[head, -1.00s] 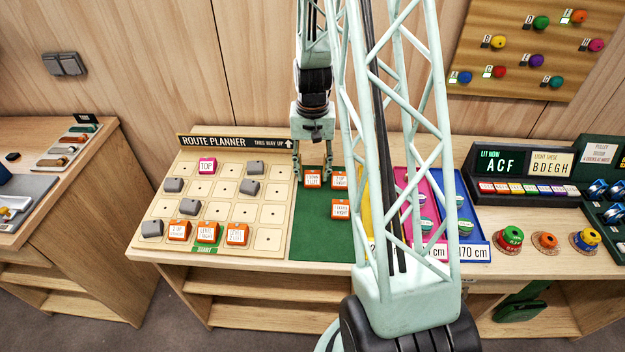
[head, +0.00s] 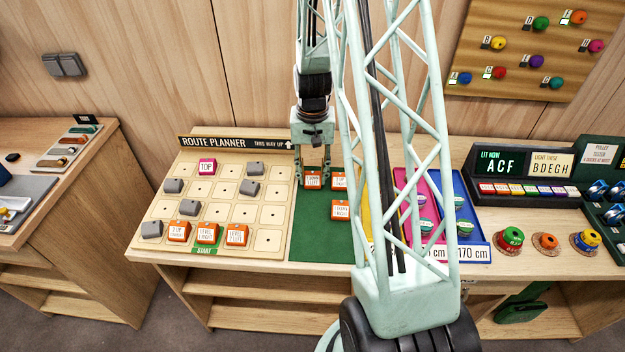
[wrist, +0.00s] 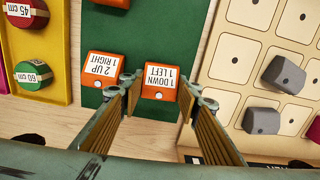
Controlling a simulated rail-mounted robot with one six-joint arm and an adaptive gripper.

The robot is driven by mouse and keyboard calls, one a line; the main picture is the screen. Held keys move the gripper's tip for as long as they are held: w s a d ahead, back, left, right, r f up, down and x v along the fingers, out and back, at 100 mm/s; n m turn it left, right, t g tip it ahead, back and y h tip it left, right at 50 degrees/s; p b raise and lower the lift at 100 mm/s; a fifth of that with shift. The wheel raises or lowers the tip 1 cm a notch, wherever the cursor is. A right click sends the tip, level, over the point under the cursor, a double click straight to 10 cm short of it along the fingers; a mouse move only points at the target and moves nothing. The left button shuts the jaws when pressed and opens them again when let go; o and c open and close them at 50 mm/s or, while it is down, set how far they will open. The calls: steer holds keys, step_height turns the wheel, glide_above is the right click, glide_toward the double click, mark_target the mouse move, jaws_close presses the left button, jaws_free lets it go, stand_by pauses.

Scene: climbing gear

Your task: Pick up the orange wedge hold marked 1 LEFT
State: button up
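The orange wedge hold marked "1 DOWN 1 LEFT" (wrist: 158,80) lies at the back of the green mat (head: 309,240); it also shows in the head view (head: 313,183). My gripper (head: 314,178) is open and points down over it. In the wrist view the two fingers (wrist: 163,92) stand either side of the hold, with nothing gripped. I cannot tell whether the fingertips reach below its top or touch it. An orange hold marked "2 UP 1 RIGHT" (wrist: 102,68) sits close beside the finger on that side. A third orange hold (head: 340,210) lies farther forward on the mat.
The route planner board (head: 272,215) at the left bears several grey holds, a pink "TOP" hold (head: 207,167) and three orange holds in its front row. Yellow, pink and blue trays (head: 483,253) stand right of the mat. The mat's front left is clear.

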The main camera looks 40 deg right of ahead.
mark_target(312, 174)
steer(key=shift+r, duration=0.1)
stand_by(0.3)
steer(key=shift+r+p, duration=0.3)
steer(key=shift+r, duration=1.35)
steer(key=s+a, duration=0.2)
steer(key=s, duration=0.2)
steer(key=s+a, duration=0.2)
steer(key=s, duration=0.2)
steer(key=s+a+r, duration=0.1)
steer(key=s+a, duration=0.2)
steer(key=shift+s+a+r, duration=0.1)
steer(key=shift+s, duration=0.3)
steer(key=shift+s+a+r+b, duration=0.15)
steer(key=shift+s+a+b, duration=0.4)
steer(key=shift+s, duration=0.35)
